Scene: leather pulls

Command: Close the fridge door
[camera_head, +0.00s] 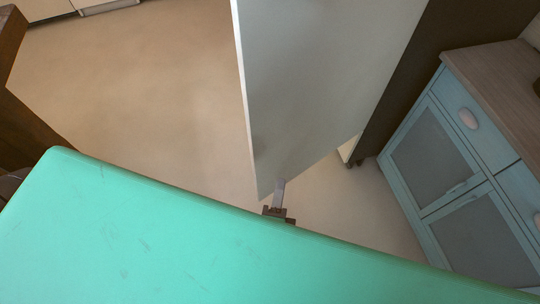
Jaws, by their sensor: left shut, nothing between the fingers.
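The fridge door (310,80) is a large pale grey-white panel standing open in the upper middle of the head view. Its free edge is the long left edge, and its lower corner comes down near my left gripper. My left gripper (280,183) is shut and empty, with its fingers overlapping the door's lower corner in the picture. I cannot tell whether they touch it. The rest of the left arm is hidden behind a green surface. My right gripper is not in view.
A scratched green surface (150,240) with a rounded corner fills the foreground. A blue cabinet (440,150) with a wooden top stands at right, beside a dark upright panel (425,65). The tan floor (150,90) is clear left of the door.

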